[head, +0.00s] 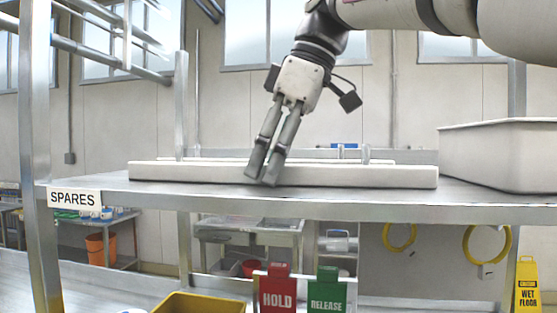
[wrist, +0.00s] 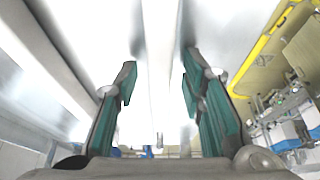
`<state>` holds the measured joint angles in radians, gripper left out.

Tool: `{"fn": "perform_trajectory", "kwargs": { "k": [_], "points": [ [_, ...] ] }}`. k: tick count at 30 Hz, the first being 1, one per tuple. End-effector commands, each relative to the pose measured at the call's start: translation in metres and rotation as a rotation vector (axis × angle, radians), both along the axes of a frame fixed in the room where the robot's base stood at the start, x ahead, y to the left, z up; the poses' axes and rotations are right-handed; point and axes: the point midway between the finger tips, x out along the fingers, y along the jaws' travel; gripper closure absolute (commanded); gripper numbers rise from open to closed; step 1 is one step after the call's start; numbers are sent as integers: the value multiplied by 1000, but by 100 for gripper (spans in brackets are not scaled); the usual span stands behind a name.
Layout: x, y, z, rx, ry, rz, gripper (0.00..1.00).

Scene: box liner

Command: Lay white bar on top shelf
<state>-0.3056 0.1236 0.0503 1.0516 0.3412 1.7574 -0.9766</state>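A long white bar (head: 350,176) lies flat along the metal shelf (head: 330,207), which carries a SPARES sign. My gripper (head: 263,180) points down at the bar, left of its middle, and its fingertips overlap the bar's front face in the head view. In the wrist view my gripper (wrist: 160,85) has its fingers apart, with a pale lengthwise strip showing between them and gaps at both sides. It looks open and empty. Contact with the bar, or whether a finger is behind it, cannot be told.
Another pale long piece (head: 380,161) shows behind the bar. A large white bin (head: 495,155) stands at the shelf's right end. A metal post (head: 38,150) rises at the left. A yellow bin (head: 200,303) and HOLD (head: 278,295) and RELEASE (head: 327,293) signs are below.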

Motion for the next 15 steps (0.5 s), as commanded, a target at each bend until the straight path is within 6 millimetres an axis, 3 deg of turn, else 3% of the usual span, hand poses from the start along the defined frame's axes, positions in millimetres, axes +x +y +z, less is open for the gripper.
{"fn": "perform_trajectory", "kwargs": {
  "k": [8,15],
  "points": [
    [1,-2,8,1,-2,-1,64],
    [0,-13,35,2,-2,-1,64]
  ]
}}
